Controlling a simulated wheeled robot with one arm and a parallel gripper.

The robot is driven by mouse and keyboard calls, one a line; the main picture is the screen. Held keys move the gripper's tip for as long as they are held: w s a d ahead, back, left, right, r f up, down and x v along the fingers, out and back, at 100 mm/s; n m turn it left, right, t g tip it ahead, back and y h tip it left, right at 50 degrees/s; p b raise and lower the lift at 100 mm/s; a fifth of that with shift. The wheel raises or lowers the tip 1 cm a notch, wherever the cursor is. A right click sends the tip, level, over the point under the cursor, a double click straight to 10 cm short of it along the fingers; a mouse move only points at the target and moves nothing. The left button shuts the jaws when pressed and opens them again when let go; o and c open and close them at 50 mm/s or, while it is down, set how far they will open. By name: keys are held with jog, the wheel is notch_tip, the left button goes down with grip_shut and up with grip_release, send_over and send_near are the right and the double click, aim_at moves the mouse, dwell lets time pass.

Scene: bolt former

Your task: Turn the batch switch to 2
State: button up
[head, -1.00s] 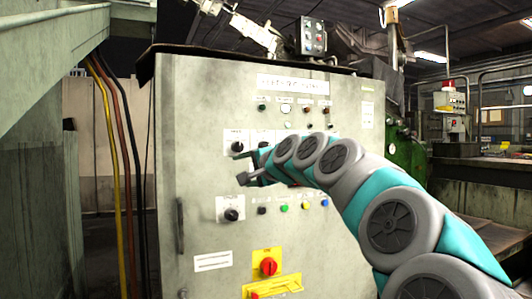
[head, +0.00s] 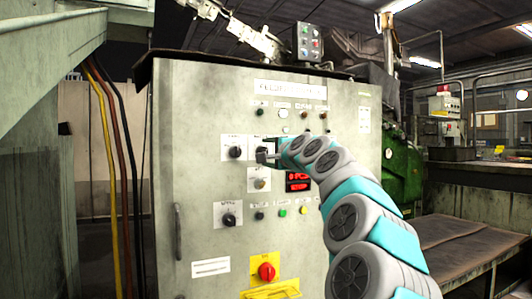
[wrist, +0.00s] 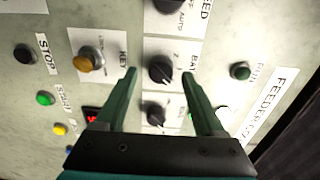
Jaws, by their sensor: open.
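The batch switch is a black knob (wrist: 160,70) on a white plate in the wrist view, its label partly readable as "BAT". My gripper (wrist: 159,74) is open, with one finger on each side of the knob. I cannot tell whether the fingers touch it or which number its pointer marks. In the head view my gripper (head: 266,156) is at the upper row of switches on the cabinet front, and it partly hides the batch switch.
The feed knob (head: 235,152) is left of my gripper. The key switch (head: 260,184) is just below it. A red display (head: 298,182), a row of push buttons, a lower black knob (head: 229,219) and a red rotary switch (head: 266,271) share the grey cabinet (head: 185,110).

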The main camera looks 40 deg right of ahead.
jog(key=shift+w+d, duration=0.15)
jog(key=shift+w, duration=0.45)
grip_shut()
